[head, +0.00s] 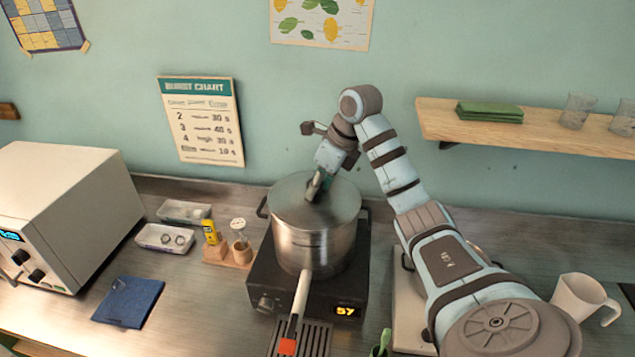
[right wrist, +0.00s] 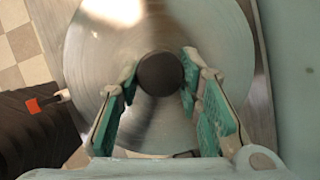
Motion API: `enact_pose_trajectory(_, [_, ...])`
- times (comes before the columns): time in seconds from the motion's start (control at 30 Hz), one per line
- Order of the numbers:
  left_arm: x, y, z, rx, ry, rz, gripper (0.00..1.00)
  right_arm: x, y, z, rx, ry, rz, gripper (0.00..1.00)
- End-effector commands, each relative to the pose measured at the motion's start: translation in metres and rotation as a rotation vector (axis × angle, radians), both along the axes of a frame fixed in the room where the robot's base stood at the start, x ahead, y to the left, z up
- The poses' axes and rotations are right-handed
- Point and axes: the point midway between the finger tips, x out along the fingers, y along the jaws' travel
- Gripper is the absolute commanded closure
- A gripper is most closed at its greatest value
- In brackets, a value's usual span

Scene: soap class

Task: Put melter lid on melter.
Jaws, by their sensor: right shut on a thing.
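The melter (head: 310,250) is a steel pot standing on a black hot plate. The round steel melter lid (head: 338,202) lies level over the melter's mouth, at or very near its rim; I cannot tell if it is fully seated. My right gripper (head: 317,186) reaches down to the lid's knob from above. In the right wrist view, its green-padded fingers are shut on the dark knob (right wrist: 160,73) of the lid (right wrist: 215,40). The knob is mostly hidden in the head view. My left gripper is not in view.
The hot plate (head: 264,281) shows 57. A light handle (head: 303,290) sticks out in front of the melter. A wooden stand (head: 228,254) with small bottles is at its left, and a white jug (head: 576,297) at far right. A blue cloth (head: 128,301) lies left.

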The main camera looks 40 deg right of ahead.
Motion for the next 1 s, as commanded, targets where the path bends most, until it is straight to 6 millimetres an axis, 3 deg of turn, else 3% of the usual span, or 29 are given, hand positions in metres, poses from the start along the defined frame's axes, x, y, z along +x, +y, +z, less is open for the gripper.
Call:
enact_pose_trajectory(0.1, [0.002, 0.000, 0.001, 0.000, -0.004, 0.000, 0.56, 0.000, 0.000, 0.001, -0.001, -0.001, 0.000, 1.00])
enact_pose_trajectory(0.13, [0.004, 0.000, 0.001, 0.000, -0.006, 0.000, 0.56, 0.000, 0.000, 0.001, 0.000, -0.001, 0.000, 0.66])
enact_pose_trajectory(0.27, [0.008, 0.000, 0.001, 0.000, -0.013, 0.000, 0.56, 0.000, 0.000, 0.001, 0.000, -0.001, 0.000, 0.45])
enact_pose_trajectory(0.63, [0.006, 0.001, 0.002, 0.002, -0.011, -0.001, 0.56, 0.000, 0.000, 0.002, 0.000, -0.001, 0.000, 0.44])
enact_pose_trajectory(0.87, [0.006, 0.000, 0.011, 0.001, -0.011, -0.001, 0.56, 0.003, 0.004, 0.019, 0.001, -0.002, 0.007, 0.44])
enact_pose_trajectory(1.0, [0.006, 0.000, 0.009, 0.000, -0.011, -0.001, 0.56, -0.008, -0.011, 0.026, -0.001, -0.003, -0.022, 0.44])
